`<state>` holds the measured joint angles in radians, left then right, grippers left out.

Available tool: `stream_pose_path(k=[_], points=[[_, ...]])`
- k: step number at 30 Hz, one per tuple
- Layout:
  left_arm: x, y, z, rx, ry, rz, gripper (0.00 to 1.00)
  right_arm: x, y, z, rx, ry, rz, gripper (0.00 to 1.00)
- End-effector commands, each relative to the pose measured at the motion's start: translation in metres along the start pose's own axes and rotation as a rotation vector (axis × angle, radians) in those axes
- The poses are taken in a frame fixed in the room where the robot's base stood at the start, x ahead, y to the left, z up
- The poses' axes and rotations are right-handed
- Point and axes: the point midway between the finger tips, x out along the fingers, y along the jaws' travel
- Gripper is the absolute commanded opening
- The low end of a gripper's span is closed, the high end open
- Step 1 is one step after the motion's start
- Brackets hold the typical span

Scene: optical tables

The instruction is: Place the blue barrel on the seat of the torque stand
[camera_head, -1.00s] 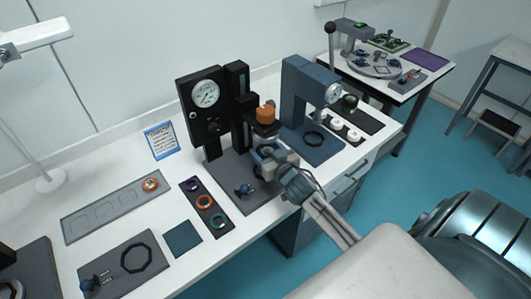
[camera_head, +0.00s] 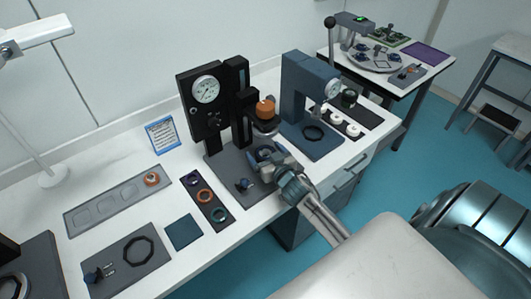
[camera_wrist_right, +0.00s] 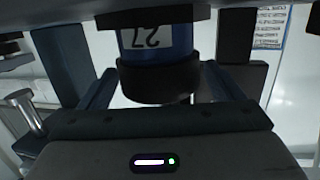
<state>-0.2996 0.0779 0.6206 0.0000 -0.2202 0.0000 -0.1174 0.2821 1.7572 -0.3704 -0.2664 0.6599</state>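The blue barrel (camera_wrist_right: 150,50) has a white label with a number that shows upside down in the right wrist view, and a black ring at one end. Its other end appears to meet a dark round seat (camera_wrist_right: 104,20). In the head view it is mostly hidden by my right gripper (camera_head: 266,158), at the front of the black torque stand (camera_head: 222,120) with the dial, below its orange-topped head (camera_head: 265,108). My right fingers lie either side of the barrel, with slim gaps showing; they look open. My left gripper is not in view.
A blue press (camera_head: 310,85) stands close on the right. A dark strip with coloured rings (camera_head: 205,197) lies on the left, beside a grey tray (camera_head: 117,203). A small blue-knobbed piece (camera_head: 243,184) is on the stand's base. Bare white table lies near the card (camera_head: 162,136).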

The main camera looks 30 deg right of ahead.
Motion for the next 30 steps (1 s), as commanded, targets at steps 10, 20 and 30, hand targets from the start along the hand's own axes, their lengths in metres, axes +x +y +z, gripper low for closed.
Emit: stream_pose_path(k=[10,20,30], points=[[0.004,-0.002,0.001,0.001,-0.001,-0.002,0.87,-0.01,0.0,0.001,-0.002,-0.001,-0.001,0.87],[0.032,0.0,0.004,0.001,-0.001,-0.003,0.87,-0.077,0.0,0.003,-0.004,-0.001,-0.001,0.87],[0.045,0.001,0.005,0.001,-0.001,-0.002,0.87,-0.118,0.0,-0.001,-0.002,0.001,0.001,0.87]])
